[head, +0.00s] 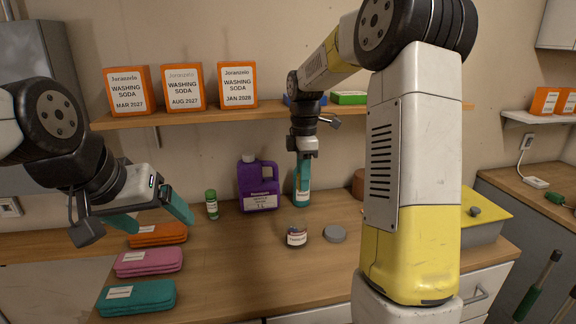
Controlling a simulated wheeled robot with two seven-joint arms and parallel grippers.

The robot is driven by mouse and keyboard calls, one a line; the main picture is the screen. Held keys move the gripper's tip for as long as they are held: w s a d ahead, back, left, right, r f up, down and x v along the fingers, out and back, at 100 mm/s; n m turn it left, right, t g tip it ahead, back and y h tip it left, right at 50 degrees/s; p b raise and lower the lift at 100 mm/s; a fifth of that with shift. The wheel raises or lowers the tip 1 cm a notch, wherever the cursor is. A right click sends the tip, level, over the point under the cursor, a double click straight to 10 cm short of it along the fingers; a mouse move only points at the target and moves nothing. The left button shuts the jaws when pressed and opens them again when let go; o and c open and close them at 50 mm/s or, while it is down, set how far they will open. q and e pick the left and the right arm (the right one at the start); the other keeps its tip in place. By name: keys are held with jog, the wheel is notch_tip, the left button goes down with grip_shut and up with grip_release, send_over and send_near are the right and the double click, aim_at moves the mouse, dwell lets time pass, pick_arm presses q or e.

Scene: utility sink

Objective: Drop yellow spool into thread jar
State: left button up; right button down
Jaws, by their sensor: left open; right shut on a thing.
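The thread jar (297,236) is a small clear jar with a white label and dark, coloured contents. It stands open on the wooden counter, with a grey round lid (335,234) lying to its right. My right gripper (302,188) points down behind the jar, apart from it. It is shut, and a small yellow strip of the yellow spool (298,179) shows at its teal fingers; most of the spool is hidden. My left gripper (150,222) is open and empty above the folded cloths at the left.
A purple jug (258,186) and a green-capped bottle (212,204) stand at the back. Orange (157,235), pink (148,262) and teal (136,298) cloths lie at the left. Washing soda boxes (183,88) stand on the shelf (180,119). The front middle counter is clear.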

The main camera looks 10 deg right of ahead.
jog(key=shift+w+r, duration=0.1)
jog(key=shift+w, duration=0.15)
jog(key=shift+f, duration=0.2)
notch_tip(320, 180, down, 5)
jog(key=shift+f, duration=0.2)
jog(key=c, duration=1)
grip_release()
